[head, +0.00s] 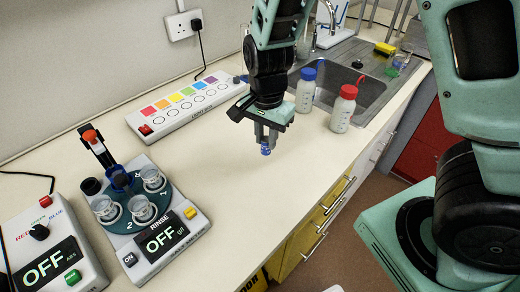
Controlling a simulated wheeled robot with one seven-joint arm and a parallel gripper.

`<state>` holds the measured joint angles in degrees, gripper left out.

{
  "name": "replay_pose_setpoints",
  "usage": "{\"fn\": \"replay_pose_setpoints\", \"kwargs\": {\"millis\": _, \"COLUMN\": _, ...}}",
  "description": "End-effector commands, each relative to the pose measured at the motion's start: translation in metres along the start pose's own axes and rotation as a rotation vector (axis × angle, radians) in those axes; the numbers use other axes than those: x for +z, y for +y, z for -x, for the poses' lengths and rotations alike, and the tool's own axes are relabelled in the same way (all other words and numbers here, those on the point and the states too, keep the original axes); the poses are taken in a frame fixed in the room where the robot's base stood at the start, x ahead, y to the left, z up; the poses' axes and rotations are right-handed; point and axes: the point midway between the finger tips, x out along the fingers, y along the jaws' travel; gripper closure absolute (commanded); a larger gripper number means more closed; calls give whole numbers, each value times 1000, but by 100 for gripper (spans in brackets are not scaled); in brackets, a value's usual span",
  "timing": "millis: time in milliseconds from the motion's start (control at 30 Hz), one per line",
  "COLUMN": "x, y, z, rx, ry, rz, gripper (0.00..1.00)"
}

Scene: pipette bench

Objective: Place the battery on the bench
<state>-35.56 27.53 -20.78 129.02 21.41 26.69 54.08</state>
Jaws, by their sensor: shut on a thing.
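My gripper (266,143) points down over the bench (228,172), near the middle of the view. The battery appears to be held above the bench top, though the height of the gap is hard to tell.
A strip with coloured squares (187,102) lies behind. Blue-capped (306,90) and red-capped (343,109) bottles stand right, by the sink (362,85). The bench middle is clear.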

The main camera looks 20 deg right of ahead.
Motion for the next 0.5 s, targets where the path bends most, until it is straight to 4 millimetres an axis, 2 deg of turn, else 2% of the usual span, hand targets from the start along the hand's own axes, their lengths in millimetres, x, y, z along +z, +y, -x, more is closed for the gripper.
{"fn": "replay_pose_setpoints", "kwargs": {"millis": 33, "x": 0, "y": 1, "z": -9, "rx": 3, "ry": -1, "rz": 0, "gripper": 100}}
{"fn": "replay_pose_setpoints", "kwargs": {"millis": 267, "x": 0, "y": 0, "z": -27, "rx": 1, "ry": 0, "rz": 2, "gripper": 100}}
{"fn": "replay_pose_setpoints", "kwargs": {"millis": 500, "x": 0, "y": 0, "z": -56, "rx": 1, "ry": 0, "rz": 1, "gripper": 100}}
